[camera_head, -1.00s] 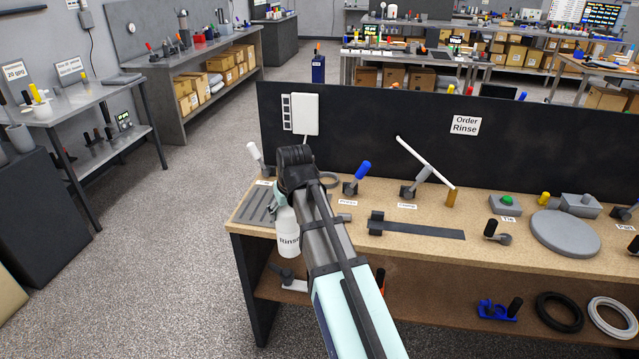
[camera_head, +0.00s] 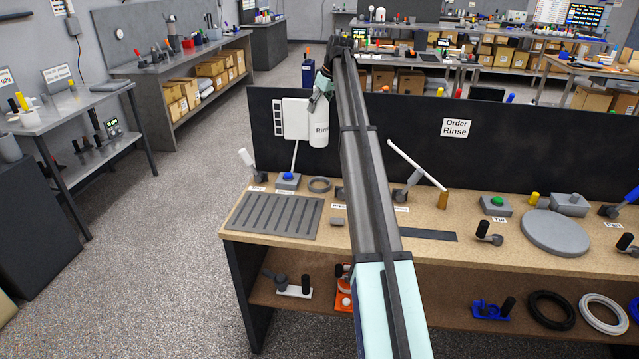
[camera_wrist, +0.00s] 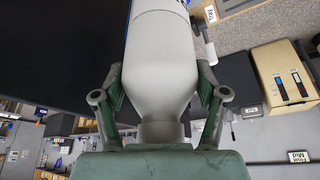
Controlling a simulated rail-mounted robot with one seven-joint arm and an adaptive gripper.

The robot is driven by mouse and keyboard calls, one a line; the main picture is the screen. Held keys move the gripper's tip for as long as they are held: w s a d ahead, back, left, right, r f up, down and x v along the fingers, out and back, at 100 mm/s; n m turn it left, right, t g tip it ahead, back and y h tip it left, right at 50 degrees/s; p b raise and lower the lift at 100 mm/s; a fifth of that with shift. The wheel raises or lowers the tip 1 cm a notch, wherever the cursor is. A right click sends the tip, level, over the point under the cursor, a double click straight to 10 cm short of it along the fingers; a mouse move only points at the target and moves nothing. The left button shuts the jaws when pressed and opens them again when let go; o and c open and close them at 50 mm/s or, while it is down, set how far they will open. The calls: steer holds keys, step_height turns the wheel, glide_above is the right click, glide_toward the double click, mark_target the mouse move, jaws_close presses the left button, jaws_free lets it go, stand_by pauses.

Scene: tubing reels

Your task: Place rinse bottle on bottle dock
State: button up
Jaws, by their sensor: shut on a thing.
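I cannot tell which fixture is the bottle dock.
A grey slotted mat (camera_head: 268,214) lies bare at the bench's left end. A blue-button box (camera_head: 288,181), a grey ring (camera_head: 320,185) and a white-handled lever (camera_head: 247,160) stand behind it. A black panel (camera_head: 560,150) labelled "Order Rinse" runs along the bench's back.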

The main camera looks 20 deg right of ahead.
mark_target(327, 135)
step_height(327, 135, down, 20)
steer(key=p, duration=0.5)
steer(key=shift+w+r+p, duration=0.15)
steer(key=shift+r+p, duration=0.05)
steer(key=shift+p, duration=0.1)
steer(key=shift+d, duration=0.1)
steer(key=shift+f, duration=0.15)
steer(key=o, duration=1.8)
steer(key=b+v, duration=0.3)
steer(key=v, duration=0.9)
